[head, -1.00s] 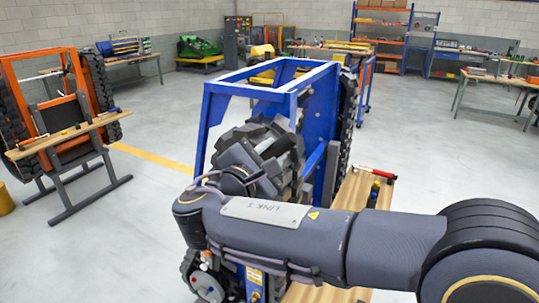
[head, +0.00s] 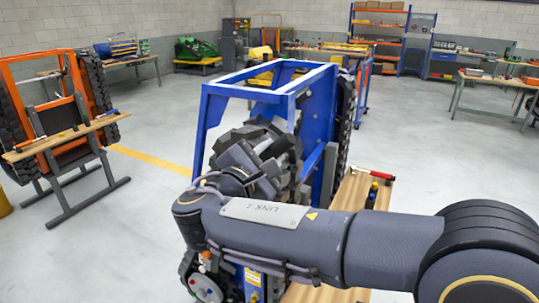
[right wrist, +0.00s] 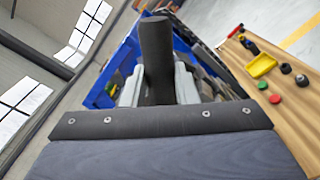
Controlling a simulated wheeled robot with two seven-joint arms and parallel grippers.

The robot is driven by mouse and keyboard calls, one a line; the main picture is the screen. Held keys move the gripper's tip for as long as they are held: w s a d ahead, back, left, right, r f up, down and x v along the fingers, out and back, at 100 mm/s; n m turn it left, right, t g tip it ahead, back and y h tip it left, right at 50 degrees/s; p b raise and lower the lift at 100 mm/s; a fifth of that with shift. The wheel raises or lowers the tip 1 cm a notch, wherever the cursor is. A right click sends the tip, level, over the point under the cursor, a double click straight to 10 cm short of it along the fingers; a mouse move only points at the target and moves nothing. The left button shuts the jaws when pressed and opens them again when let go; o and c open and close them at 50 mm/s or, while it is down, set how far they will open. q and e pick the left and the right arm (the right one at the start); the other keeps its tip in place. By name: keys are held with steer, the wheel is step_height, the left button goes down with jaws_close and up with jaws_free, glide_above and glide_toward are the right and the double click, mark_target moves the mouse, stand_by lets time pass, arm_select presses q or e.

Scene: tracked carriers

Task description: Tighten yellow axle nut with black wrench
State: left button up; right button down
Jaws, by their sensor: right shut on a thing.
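My right gripper (right wrist: 158,88) shows in the right wrist view, its two pale grey fingers shut on the thick black handle of the wrench (right wrist: 157,50). The wrench's far end is hidden. In the head view my right arm crosses from the right in front of the blue tracked carrier (head: 208,115), and I cannot make out the gripper's fingertips there. The carrier's large dark treaded wheel (head: 258,140) stands beside the arm. I cannot make out the yellow axle nut in either view. My left gripper is not in view.
A wooden bench (head: 350,195) right of the carrier holds a red-handled hammer (head: 374,172) and small bottles. The right wrist view shows a yellow tray (right wrist: 262,66) and several small caps on the wood. An orange carrier (head: 38,70) stands left.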

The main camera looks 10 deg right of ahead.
steer(key=shift+s+d+f+m+b, duration=0.4)
steer(key=shift+f+m+b, duration=0.2)
steer(key=shift+b, duration=0.9)
steer(key=shift+s+d+f+m+b, duration=0.2)
steer(key=shift+d+f+m+b, duration=0.3)
steer(key=shift+b, duration=0.9)
steer(key=shift+a+f, duration=0.1)
steer(key=shift+s+d+f+m+b, duration=0.15)
steer(key=shift+f+m+b, duration=0.2)
steer(key=shift+b, duration=0.4)
steer(key=shift+s+d+f+m+b, duration=0.15)
steer(key=shift+f+m+b, duration=0.15)
steer(key=shift+b, duration=0.45)
steer(key=shift+s+d+f+m+b, duration=0.2)
steer(key=shift+f+m+b, duration=0.45)
steer(key=shift+b, duration=0.8)
